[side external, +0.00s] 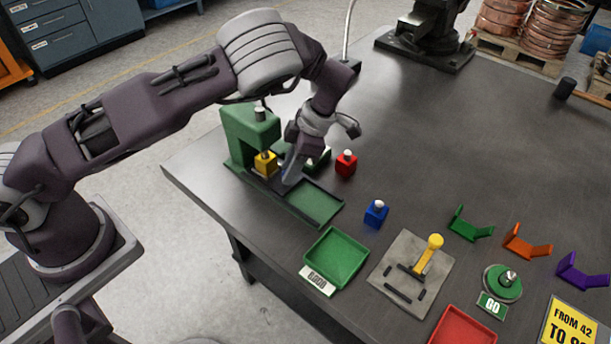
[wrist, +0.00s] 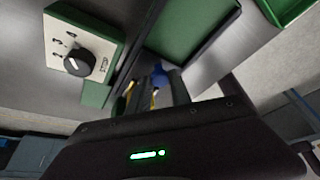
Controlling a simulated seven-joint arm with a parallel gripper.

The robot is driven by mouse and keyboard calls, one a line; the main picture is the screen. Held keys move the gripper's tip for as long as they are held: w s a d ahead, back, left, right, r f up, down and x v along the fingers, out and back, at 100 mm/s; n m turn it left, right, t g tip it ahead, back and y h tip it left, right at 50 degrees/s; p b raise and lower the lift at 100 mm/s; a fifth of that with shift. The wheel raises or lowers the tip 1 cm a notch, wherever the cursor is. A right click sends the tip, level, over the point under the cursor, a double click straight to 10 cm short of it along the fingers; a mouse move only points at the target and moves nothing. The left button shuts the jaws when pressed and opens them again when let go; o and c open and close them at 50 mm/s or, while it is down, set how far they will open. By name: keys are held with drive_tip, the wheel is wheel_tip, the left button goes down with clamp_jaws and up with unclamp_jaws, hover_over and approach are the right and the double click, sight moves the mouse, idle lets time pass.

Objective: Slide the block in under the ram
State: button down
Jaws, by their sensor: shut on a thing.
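A green press (side external: 240,135) stands near the table's left edge. A yellow piece (side external: 265,163) with a grey top sits below its overhanging head; I cannot tell whether it is the ram itself. My gripper (side external: 290,174) is low over the press's dark bed, just right of the yellow piece. It is shut on a small blue block, mostly hidden by the fingers; a bit of blue shows at the fingertips in the wrist view (wrist: 158,73). The yellow piece also shows there, partly hidden beside the fingers.
A dial box (wrist: 82,52) stands close behind my gripper. A red block (side external: 346,164) and another blue block (side external: 376,213) stand to the right. A green tray (side external: 336,258), a yellow-handled lever (side external: 429,254) and coloured brackets (side external: 470,224) lie nearer the front and right.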

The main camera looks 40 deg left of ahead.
drive_tip(key=shift+a, duration=0.35)
drive_tip(key=c, duration=1.2)
unclamp_jaws()
drive_tip(key=shift+d, duration=0.1)
drive_tip(key=shift+w+d+r, duration=0.1)
drive_tip(key=shift+w+r, duration=0.05)
drive_tip(key=shift+r, duration=0.15)
drive_tip(key=v, duration=0.6)
drive_tip(key=shift+r, duration=0.25)
